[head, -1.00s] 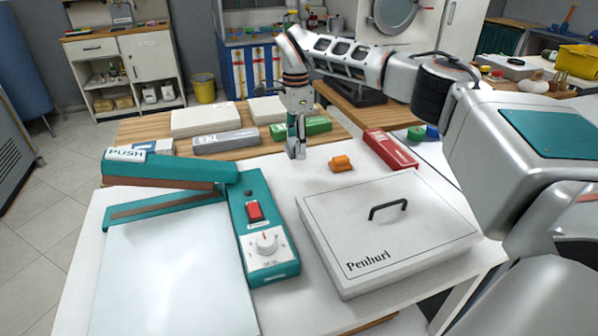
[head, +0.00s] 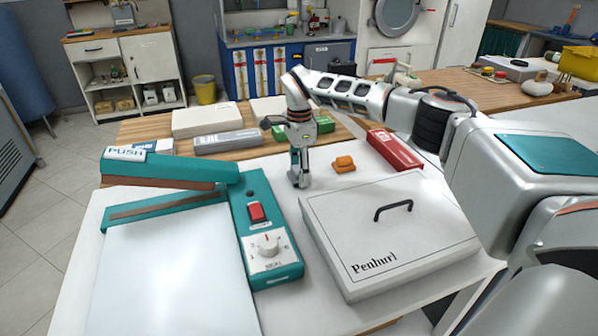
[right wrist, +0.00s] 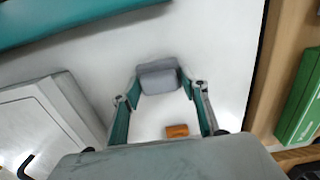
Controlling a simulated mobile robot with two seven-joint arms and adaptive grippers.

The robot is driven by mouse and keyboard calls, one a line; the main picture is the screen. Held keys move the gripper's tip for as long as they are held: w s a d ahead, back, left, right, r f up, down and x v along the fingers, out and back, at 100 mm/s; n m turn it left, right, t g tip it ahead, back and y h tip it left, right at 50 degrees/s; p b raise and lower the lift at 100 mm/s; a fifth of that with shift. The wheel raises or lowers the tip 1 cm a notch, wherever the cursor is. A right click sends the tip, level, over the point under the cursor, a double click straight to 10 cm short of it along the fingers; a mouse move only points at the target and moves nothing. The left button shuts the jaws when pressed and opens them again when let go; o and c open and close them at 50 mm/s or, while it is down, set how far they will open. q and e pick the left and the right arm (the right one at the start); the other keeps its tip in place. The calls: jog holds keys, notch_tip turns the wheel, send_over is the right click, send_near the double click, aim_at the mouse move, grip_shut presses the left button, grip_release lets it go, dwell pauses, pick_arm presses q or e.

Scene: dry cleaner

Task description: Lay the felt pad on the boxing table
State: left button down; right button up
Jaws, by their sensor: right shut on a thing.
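My right gripper (head: 299,182) points down over the white table (head: 235,150), just left of a small orange block (head: 344,164). In the right wrist view its fingers (right wrist: 160,88) are closed on a small grey pad-like piece (right wrist: 158,72), which I take for the felt pad. The white tabletop lies beneath it; I cannot tell whether the piece touches the surface. My left gripper is not in view.
A teal sealer (head: 262,225) stands left of the gripper. A white lidded box (head: 390,235) with a black handle stands front right. A red box (head: 395,150) lies behind the orange block. Grey (head: 228,142) and green (head: 318,126) boxes lie on the wooden surface behind.

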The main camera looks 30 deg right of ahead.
aim_at(299, 169)
jog(key=shift+f, duration=0.15)
jog(key=o, duration=1)
pick_arm(q)
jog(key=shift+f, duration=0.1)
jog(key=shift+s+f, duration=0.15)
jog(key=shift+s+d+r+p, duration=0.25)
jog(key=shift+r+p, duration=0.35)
jog(key=shift+p, duration=0.4)
pick_arm(e)
notch_tip(299, 169, up, 12)
jog(key=shift+r, duration=0.15)
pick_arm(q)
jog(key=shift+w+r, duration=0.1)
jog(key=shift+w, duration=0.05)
